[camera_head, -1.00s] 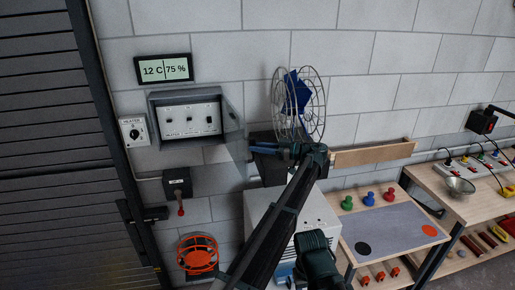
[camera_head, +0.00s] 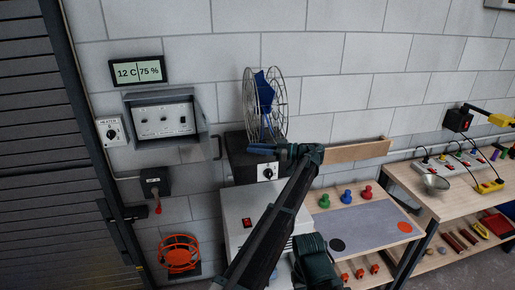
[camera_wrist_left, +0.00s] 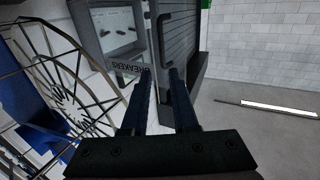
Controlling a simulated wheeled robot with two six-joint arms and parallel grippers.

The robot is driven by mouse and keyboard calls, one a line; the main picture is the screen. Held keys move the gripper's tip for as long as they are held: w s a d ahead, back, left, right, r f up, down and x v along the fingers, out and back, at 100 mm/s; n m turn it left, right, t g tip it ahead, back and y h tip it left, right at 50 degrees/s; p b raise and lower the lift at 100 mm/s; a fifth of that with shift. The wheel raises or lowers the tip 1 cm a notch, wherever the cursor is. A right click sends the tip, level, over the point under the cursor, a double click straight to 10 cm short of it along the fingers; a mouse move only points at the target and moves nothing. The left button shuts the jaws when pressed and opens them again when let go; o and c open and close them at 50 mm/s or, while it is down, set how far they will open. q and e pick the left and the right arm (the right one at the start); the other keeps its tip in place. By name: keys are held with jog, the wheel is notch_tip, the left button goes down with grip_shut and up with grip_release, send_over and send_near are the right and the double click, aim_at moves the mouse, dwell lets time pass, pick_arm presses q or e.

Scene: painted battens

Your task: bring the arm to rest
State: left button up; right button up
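My left arm rises from the bottom middle of the head view. Its gripper (camera_head: 262,149) points left, in front of the foot of the caged fan (camera_head: 263,105) and the dark box (camera_head: 236,160) under it. In the left wrist view the two fingers (camera_wrist_left: 160,78) stand apart with nothing between them; the fan cage (camera_wrist_left: 70,95) fills the left side there, apart from the fingers. The gripper seems empty and free of contact, though its distance from the fan is hard to tell.
A breaker panel (camera_head: 162,118) with a clear cover hangs on the wall, left of the fan. A white cabinet (camera_head: 240,205) stands below my arm. To the right are a bench with a grey mat (camera_head: 365,228), coloured pegs and a second bench (camera_head: 425,200). A shutter (camera_head: 35,150) is at left.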

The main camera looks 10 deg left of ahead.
pick_arm(q)
jog(key=s+a+f+m+h, duration=0.45)
jog(key=s+f, duration=0.35)
jog(key=s, duration=0.3)
jog(key=s+a+f+m+h, duration=0.4)
jog(key=s+f+m+h, duration=0.15)
jog(key=s+f, duration=0.35)
jog(key=s+d+f+m+h, duration=0.2)
jog(key=s+d+m+h, duration=0.2)
jog(key=s, duration=0.5)
jog(key=s+d+f+m+h, duration=0.3)
jog(key=s+d+h, duration=0.1)
jog(key=s, duration=0.4)
jog(key=s+d+f+m+b, duration=0.1)
jog(key=d+f+b, duration=0.2)
jog(key=f+b, duration=0.4)
jog(key=s+d+f+m+b, duration=0.2)
jog(key=d+f+b, duration=0.2)
jog(key=f+b, duration=0.3)
jog(key=s+d+f+m+y+b, duration=0.1)
jog(key=s+d+f+b, duration=0.1)
jog(key=f+b, duration=0.6)
jog(key=shift+s+d+g, duration=0.2)
jog(key=shift+d+g, duration=0.2)
jog(key=shift+d, duration=0.5)
